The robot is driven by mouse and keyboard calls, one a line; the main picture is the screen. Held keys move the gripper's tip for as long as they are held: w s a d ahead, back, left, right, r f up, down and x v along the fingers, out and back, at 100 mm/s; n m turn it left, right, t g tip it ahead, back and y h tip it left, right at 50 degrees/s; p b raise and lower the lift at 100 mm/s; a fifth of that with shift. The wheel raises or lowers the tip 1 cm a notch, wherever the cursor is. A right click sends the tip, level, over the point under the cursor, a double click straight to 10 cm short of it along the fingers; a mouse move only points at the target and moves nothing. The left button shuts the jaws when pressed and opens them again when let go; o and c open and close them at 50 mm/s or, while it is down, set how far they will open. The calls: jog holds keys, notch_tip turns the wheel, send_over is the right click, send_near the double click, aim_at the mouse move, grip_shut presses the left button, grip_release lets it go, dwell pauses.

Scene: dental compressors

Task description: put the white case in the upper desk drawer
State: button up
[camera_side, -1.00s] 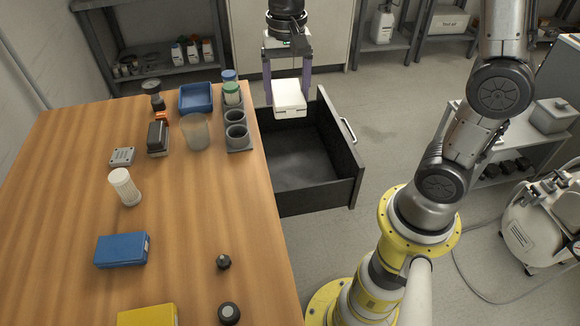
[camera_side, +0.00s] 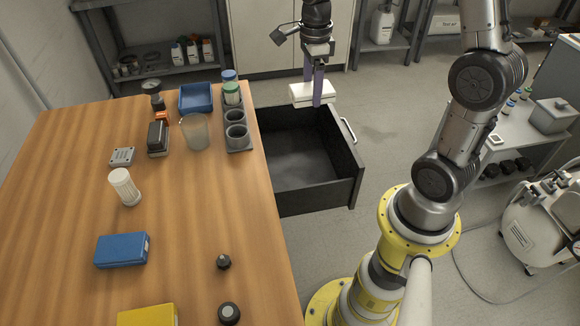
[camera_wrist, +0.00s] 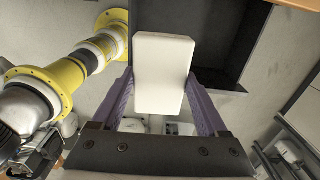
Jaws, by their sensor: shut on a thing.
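The white case (camera_side: 312,94) is held between the purple fingers of my gripper (camera_side: 318,88), up above the far end of the open drawer. In the wrist view the white case (camera_wrist: 163,72) sits between both fingers of my gripper (camera_wrist: 162,92), which are shut on its sides. The open desk drawer (camera_side: 305,172) is dark and looks empty; it sticks out from the right side of the desk. In the wrist view part of the dark drawer (camera_wrist: 215,30) shows behind the case.
The wooden desk (camera_side: 70,215) holds a cup rack (camera_side: 238,140), a blue tray (camera_side: 196,98), a clear cup (camera_side: 196,133), a blue box (camera_side: 121,250) and a yellow box (camera_side: 148,316). The drawer's front panel with its handle (camera_side: 348,131) stands at the right.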

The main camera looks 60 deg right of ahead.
notch_tip(320, 180, down, 34)
jog(key=shift+f, duration=0.15)
dwell(0.4)
jog(key=o, duration=1.3)
